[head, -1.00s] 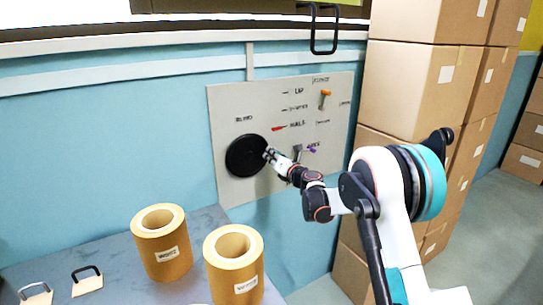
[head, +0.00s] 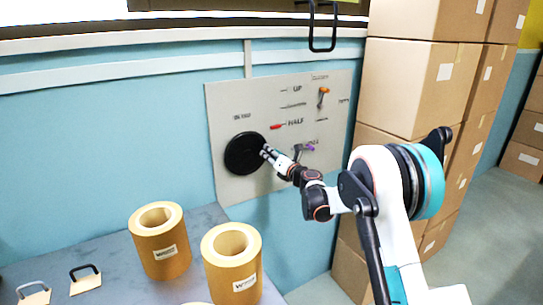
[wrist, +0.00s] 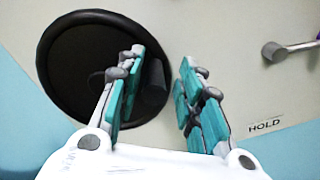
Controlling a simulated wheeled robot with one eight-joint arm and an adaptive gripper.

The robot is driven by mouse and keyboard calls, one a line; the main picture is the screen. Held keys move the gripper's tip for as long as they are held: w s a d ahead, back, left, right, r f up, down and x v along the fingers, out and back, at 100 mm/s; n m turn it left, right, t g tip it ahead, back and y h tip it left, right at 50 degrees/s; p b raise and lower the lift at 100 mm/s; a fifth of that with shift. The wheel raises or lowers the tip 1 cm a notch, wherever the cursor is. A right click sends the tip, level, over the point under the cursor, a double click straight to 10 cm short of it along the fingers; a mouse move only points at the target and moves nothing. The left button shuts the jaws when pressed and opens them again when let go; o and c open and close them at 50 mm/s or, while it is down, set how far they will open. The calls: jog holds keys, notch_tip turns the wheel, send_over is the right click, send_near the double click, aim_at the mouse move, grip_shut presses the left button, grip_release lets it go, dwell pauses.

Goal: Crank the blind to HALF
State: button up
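The blind crank is a round black wheel (head: 246,153) on a pale wall panel (head: 222,100); it fills the upper left of the wrist view (wrist: 75,75). A red pointer (head: 276,127) sits beside the HALF label (head: 295,123) on the panel's scale, with UP above. My gripper (head: 265,150) is at the wheel's right edge. In the wrist view its teal fingers (wrist: 158,85) stand apart, the left over the wheel's face and the right just past the rim. A dark grey shape, perhaps the crank knob, shows between them; contact cannot be told.
Orange (head: 323,91) and purple (head: 309,147) levers are on the panel, right of the wheel. Stacked cardboard boxes (head: 410,90) stand at the right. Kraft rolls (head: 160,240) stand on the grey table (head: 110,255) below. A black handle (head: 322,45) hangs above.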

jog(key=shift+s+a, duration=0.1)
jog(key=shift+a, duration=0.1)
jog(key=v, duration=1.2)
jog(key=shift+d+f, duration=0.1)
